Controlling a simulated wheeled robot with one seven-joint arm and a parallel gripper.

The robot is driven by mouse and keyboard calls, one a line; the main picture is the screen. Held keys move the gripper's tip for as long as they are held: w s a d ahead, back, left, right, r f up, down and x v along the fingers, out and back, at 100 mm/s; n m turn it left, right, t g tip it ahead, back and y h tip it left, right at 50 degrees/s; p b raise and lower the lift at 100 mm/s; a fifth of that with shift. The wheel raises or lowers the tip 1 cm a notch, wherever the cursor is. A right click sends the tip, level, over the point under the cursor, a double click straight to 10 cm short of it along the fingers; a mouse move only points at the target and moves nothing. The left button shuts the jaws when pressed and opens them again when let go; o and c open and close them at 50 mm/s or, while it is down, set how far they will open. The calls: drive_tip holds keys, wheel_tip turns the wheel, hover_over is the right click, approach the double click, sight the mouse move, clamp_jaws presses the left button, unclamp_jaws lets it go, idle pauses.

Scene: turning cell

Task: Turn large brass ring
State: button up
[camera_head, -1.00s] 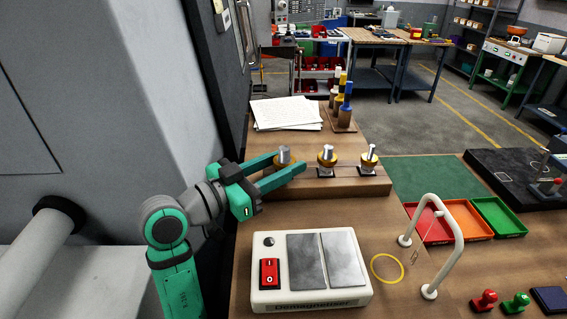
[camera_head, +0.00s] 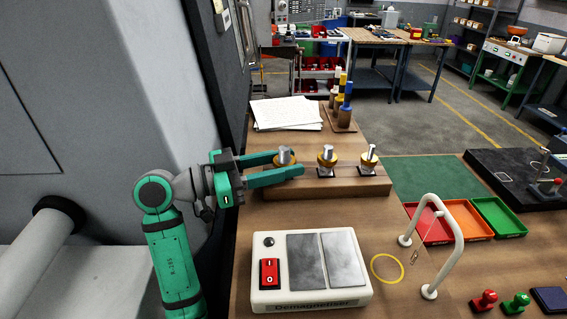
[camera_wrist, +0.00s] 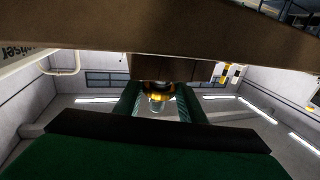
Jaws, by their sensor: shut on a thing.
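Three brass rings with silver posts stand in a row on a wooden block (camera_head: 340,188). The left brass ring (camera_head: 284,158) is between the fingers of my gripper (camera_head: 290,165), which is shut on it. The middle ring (camera_head: 327,158) and the right ring (camera_head: 369,158) stand free to the right, each above a dark base. In the wrist view the held ring (camera_wrist: 157,96) shows between the two green fingers. The left ring's base is hidden by the near finger. I cannot tell from the frames which ring is the large one.
A white demagnetiser box (camera_head: 311,300) with a red switch stands in front of the block. A white arch (camera_head: 458,230) and red tray (camera_head: 433,230) are to the right. Papers (camera_head: 286,113) and a peg stand (camera_head: 340,118) lie behind. A grey machine wall is left.

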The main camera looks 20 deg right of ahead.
drive_tip(key=o, duration=1)
drive_tip(key=shift+o, duration=0.2)
drive_tip(key=a, duration=1)
drive_tip(key=shift+a, duration=0.4)
